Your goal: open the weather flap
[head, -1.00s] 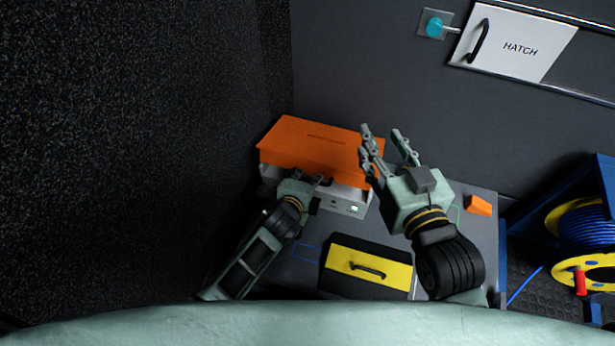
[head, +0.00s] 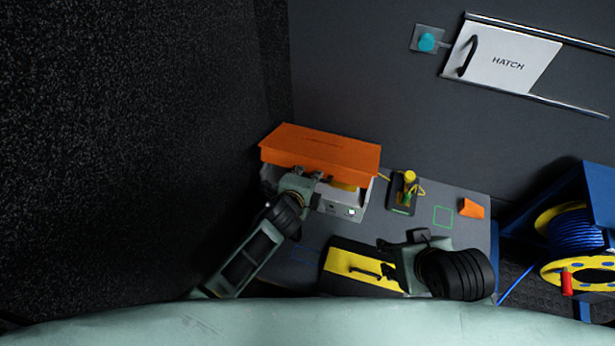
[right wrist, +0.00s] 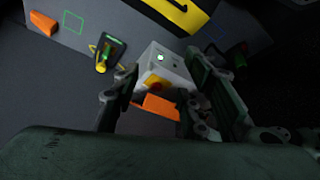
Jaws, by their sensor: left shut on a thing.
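The weather flap is the orange lid (head: 322,146) on a pale grey box (head: 352,211) at the back of the bench. It appears partly raised, with a gap at its front showing something yellow underneath. My left gripper (head: 316,176) is shut at the flap's front edge; the exact grip point is hidden by the fingers. My right gripper (head: 385,264) is low over the yellow panel, apart from the flap. In the right wrist view its fingers (right wrist: 160,70) are spread and empty, with the box (right wrist: 172,62) and part of the orange flap (right wrist: 158,107) beyond.
A yellow panel with a black handle (head: 350,268) lies at the bench front. A small device with a yellow knob (head: 409,178), a green outline (head: 443,217) and an orange wedge (head: 472,208) are right of the box. A cable reel (head: 575,230) stands further right. A white hatch (head: 507,62) is on the wall.

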